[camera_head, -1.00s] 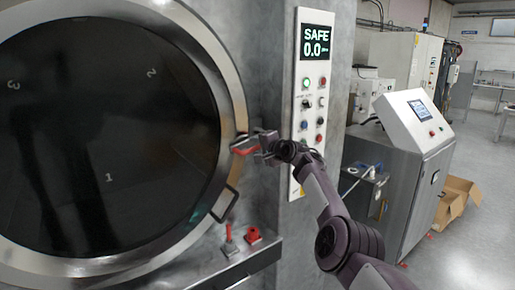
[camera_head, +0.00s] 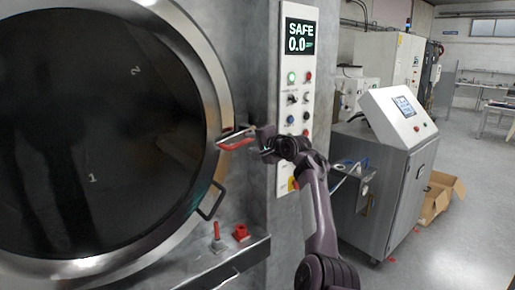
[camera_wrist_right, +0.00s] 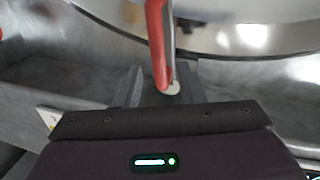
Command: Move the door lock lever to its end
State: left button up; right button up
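The door lock lever (camera_head: 236,140) is a red handle with a pale metal edge at the right rim of the big round door (camera_head: 213,75). It points out from the rim toward my right gripper (camera_head: 258,141). In the right wrist view the lever (camera_wrist_right: 156,42) runs down between the two fingers of my right gripper (camera_wrist_right: 160,86), its rounded end near the gripper body. My left gripper is not in view.
A door handle loop (camera_head: 211,201) is below the lever. A ledge (camera_head: 235,255) carries a red-handled valve (camera_head: 217,238) and a red knob (camera_head: 241,233). A control panel (camera_head: 297,100) reading SAFE is behind my gripper. A console cabinet (camera_head: 390,170) stands at right.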

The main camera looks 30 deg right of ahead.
jog(key=shift+v, duration=1.15)
